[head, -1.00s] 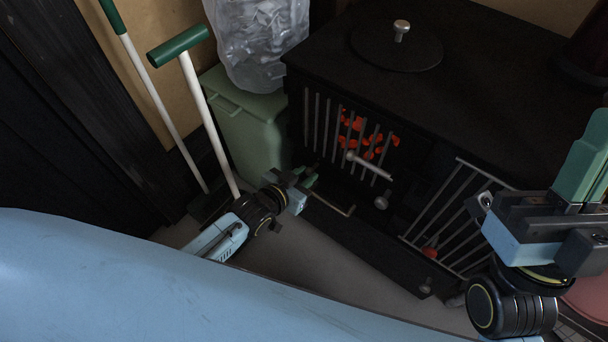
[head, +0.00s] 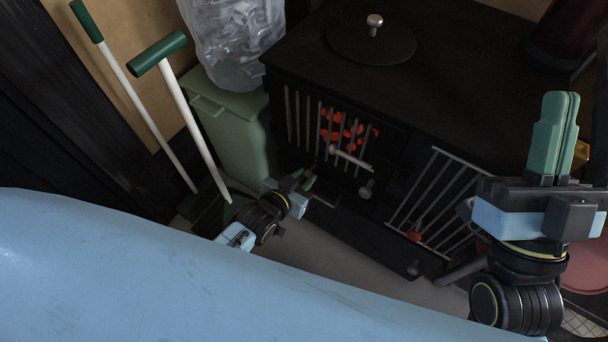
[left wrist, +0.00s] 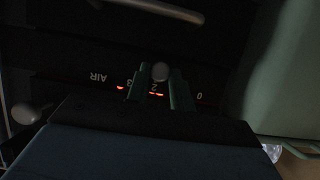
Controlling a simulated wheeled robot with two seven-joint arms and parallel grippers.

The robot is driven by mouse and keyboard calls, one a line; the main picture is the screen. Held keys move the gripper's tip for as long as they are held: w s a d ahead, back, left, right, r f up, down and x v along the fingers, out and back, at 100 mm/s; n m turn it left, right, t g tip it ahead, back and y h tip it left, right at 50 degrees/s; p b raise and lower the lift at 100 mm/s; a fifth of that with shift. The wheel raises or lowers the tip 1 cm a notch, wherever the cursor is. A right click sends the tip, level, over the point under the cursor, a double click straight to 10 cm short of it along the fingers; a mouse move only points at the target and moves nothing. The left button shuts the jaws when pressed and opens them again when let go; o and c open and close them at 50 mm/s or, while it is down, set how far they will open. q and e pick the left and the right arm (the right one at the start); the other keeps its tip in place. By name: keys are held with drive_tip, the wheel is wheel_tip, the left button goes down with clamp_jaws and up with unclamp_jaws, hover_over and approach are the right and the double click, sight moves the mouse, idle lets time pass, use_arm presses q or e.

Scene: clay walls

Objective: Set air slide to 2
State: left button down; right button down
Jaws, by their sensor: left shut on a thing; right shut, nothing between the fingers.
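The black stove (head: 468,90) has its air slide low on the front. In the left wrist view the slide's round knob (left wrist: 160,72) sits between the green fingers of my left gripper (left wrist: 161,90), which is shut on it. The scale (left wrist: 108,77) reads upside down: AIR, then 3, 2 and 0 from left to right, with small orange marks. The knob stands at about the 2. In the head view my left gripper (head: 308,182) is at the stove's lower left front and hides the slide. My right gripper (head: 553,138) is shut and empty, pointing up at the right.
A green bin (head: 235,140) with a clear bag (head: 232,40) stands left of the stove. Two green-handled tools (head: 195,130) lean farther left.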

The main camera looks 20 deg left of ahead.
use_arm(q)
drive_tip(key=c, duration=1.2)
unclamp_jaws()
drive_tip(key=shift+c, duration=0.2)
drive_tip(key=shift+s+a+r, duration=0.1)
drive_tip(key=shift+s+r, duration=0.05)
drive_tip(key=shift+s, duration=0.1)
drive_tip(key=p+v, duration=0.6)
drive_tip(key=v, duration=0.6)
drive_tip(key=shift+s+r+p, duration=0.2)
drive_tip(key=shift+s+p, duration=0.1)
drive_tip(key=shift+p, duration=0.1)
use_arm(e)
wheel_tip(320, 180, down, 18)
drive_tip(key=w+d+g+h, duration=0.1)
drive_tip(key=g+h, duration=0.3)
drive_tip(key=g, duration=1)
drive_tip(key=shift+w+d+r+g+h, duration=0.3)
drive_tip(key=shift+d+h, duration=0.1)
drive_tip(key=shift+d, duration=0.3)
